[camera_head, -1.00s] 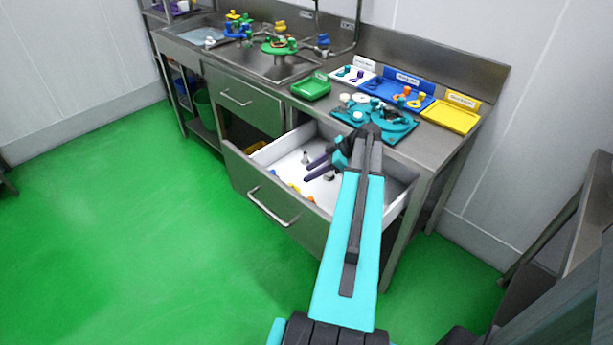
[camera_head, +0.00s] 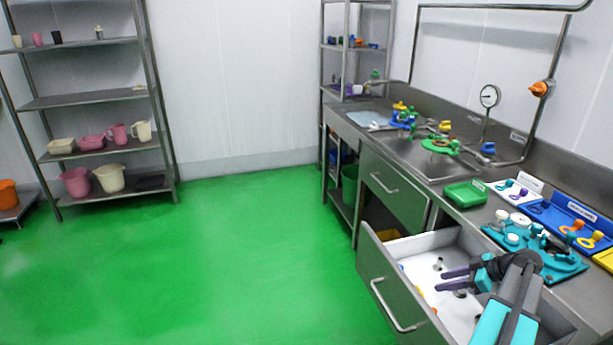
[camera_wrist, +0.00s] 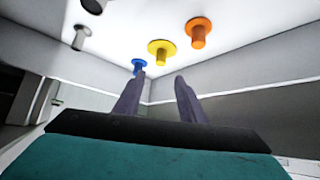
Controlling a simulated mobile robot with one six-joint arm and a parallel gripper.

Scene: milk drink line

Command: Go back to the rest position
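My gripper (camera_head: 457,279) is over the open white-lined drawer (camera_head: 378,275) at the lower right of the head view. In the wrist view my gripper (camera_wrist: 155,92) shows two dark fingers spread apart with nothing between them. A grey part (camera_wrist: 81,38) is at the upper left.
The steel counter holds a green tray (camera_head: 466,194), a teal fixture plate (camera_head: 535,247) and a blue tray (camera_head: 569,222) beside the drawer. A shelf rack (camera_head: 95,100) with pink and cream jugs stands at the left. The green floor (camera_head: 200,270) is clear.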

